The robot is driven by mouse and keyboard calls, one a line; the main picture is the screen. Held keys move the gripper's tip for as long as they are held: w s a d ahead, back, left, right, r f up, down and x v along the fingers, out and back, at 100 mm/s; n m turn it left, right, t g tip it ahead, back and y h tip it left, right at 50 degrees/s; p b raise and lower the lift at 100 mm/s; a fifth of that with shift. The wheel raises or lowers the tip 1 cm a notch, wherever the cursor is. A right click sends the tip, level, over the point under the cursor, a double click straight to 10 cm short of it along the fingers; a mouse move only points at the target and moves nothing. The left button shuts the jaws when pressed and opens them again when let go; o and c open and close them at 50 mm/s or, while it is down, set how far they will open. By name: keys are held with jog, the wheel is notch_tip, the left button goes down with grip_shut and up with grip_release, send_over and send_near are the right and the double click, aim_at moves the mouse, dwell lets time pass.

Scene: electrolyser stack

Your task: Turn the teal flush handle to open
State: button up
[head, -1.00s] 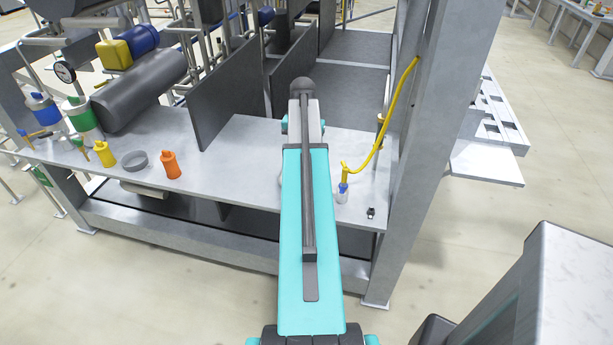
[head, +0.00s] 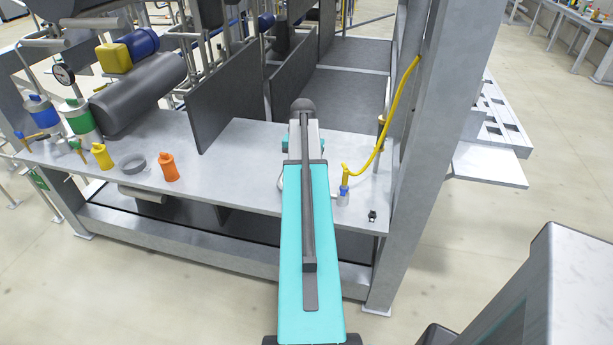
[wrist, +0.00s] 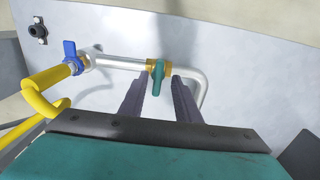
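The teal flush handle (wrist: 157,76) sits on a brass valve in a silver pipe, near the middle of the wrist view. It points from the pipe towards me. My gripper (wrist: 158,88) is open, with one dark finger on each side of the handle. Small gaps show between the handle and the fingers, and I see no grip on it. In the head view my own arm hides the handle and the fingers.
A blue valve handle (wrist: 71,57) and a yellow hose (wrist: 42,88) lie left of the teal handle. The pipe (wrist: 120,62) bends down right of it. In the head view, an upright post (head: 425,150) stands right of my arm and an orange bottle (head: 168,168) left.

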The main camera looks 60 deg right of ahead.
grip_shut()
